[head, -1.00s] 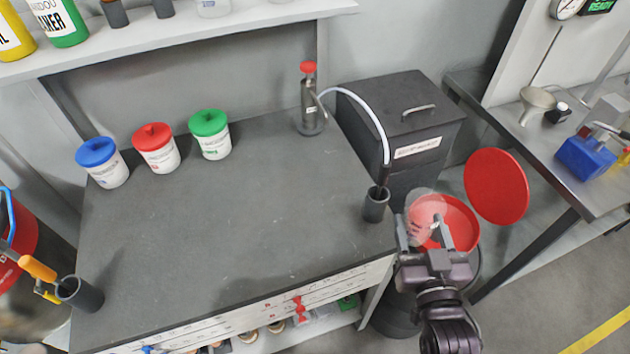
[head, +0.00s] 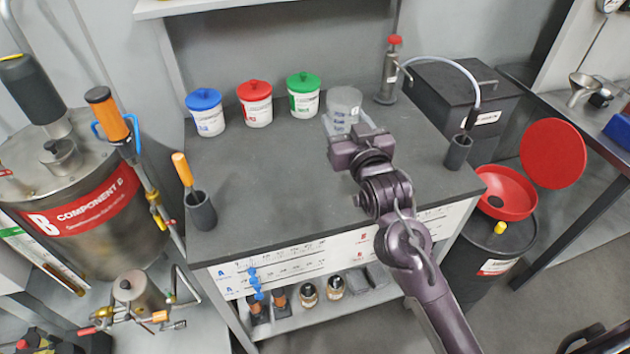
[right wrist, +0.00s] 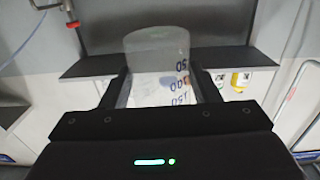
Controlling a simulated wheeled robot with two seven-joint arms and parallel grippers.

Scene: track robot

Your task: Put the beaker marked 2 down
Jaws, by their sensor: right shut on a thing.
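A clear beaker (head: 343,101) with blue graduation marks shows over the back of the dark grey bench (head: 270,180), right of the green-lidded tub. My right gripper (head: 345,128) is shut on it, with one finger on each side. In the right wrist view the beaker (right wrist: 157,60) stands between both fingers, and blue figures show on its wall. I cannot make out a 2 on it. Its lower part is partly hidden by my gripper in the head view, so I cannot tell whether it touches the bench. My left gripper is not in view.
Blue (head: 206,112), red (head: 255,103) and green (head: 303,95) lidded tubs stand left of the beaker. A red-topped dispenser (head: 389,75) stands to its right. Dark cups stand at the bench's left (head: 201,211) and right (head: 458,152) edges. The bench's middle and front are clear.

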